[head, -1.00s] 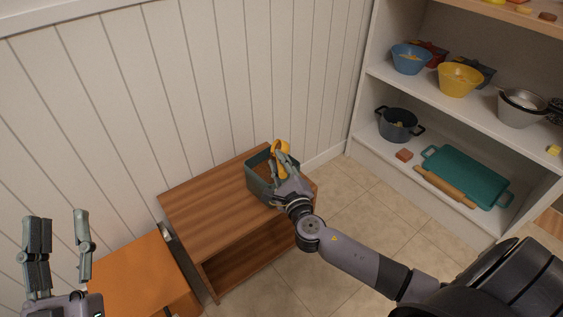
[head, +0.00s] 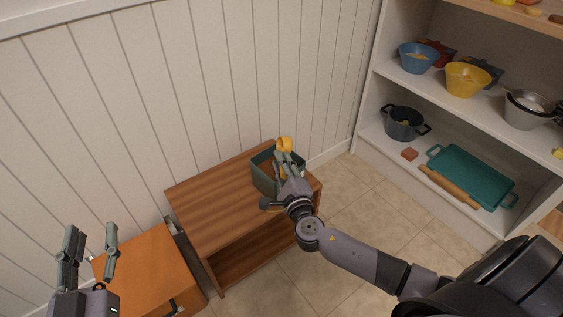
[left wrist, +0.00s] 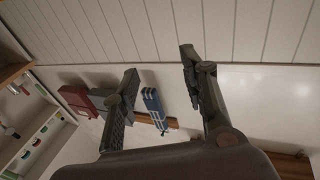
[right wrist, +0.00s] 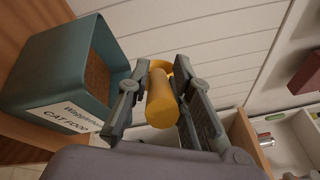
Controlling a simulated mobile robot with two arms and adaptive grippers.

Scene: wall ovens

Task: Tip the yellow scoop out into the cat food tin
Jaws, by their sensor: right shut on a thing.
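The cat food tin (head: 262,176) is a dark green open box on the brown wooden cabinet. In the right wrist view the tin (right wrist: 62,70) has a white CAT FOOD label and brown food inside. My right gripper (head: 287,160) is shut on the yellow scoop (head: 285,144), at the right side of the tin's opening in the head view. The scoop (right wrist: 162,104) lies between the fingers in the right wrist view. I cannot tell whether it holds food. My left gripper (head: 92,232) is open and empty, away from the tin at the lower left.
The tin stands near the far end of the wooden cabinet (head: 215,205), close to the white panelled wall (head: 180,90). The cabinet top left of the tin is clear. An orange cabinet (head: 145,268) stands at the lower left. Shelves with bowls and pots are at the right.

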